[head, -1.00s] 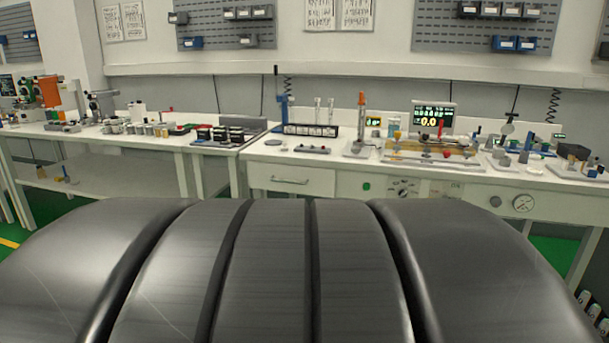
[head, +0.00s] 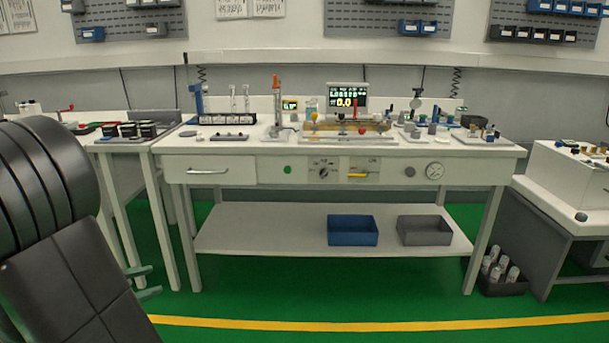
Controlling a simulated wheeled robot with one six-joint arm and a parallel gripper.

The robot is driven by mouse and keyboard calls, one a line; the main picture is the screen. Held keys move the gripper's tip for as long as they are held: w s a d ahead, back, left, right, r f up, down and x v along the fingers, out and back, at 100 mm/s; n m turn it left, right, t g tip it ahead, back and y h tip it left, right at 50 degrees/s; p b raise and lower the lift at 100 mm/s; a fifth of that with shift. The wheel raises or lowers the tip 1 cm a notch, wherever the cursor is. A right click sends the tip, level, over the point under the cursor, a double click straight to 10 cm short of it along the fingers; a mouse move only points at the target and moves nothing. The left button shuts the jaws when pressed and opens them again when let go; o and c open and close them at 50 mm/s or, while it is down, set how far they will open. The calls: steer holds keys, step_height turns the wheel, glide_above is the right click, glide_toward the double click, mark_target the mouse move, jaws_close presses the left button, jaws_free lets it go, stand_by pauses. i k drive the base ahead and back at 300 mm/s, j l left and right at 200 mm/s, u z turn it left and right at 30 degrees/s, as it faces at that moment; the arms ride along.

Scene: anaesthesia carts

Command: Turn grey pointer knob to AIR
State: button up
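A small grey pointer knob (head: 323,173) sits on a pale panel in the front of the middle bench, with faint marks around it. The marks are too small to read, so I cannot tell which one it points at. My gripper (head: 146,282) shows low at the left, partly behind my dark arm. Its two greenish-grey fingertips stand apart with nothing seen between them. It is well left of the knob and lower in the picture, touching nothing that I can see.
A drawer handle (head: 207,171) is to the left. Blue (head: 352,231) and grey (head: 424,231) bins stand on the lower shelf. Green floor before the bench is clear.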

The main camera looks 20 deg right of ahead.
mark_target(324, 173)
steer(key=i+l+u, duration=0.15)
steer(key=l+u, duration=0.15)
steer(key=l, duration=0.15)
steer(key=i+l+u, duration=0.1)
steer(key=l+u, duration=0.2)
steer(key=l, duration=0.2)
steer(key=l+u, duration=0.3)
steer(key=l, duration=0.2)
steer(key=l+u, duration=0.15)
steer(key=l, duration=2.9)
steer(key=i, duration=0.05)
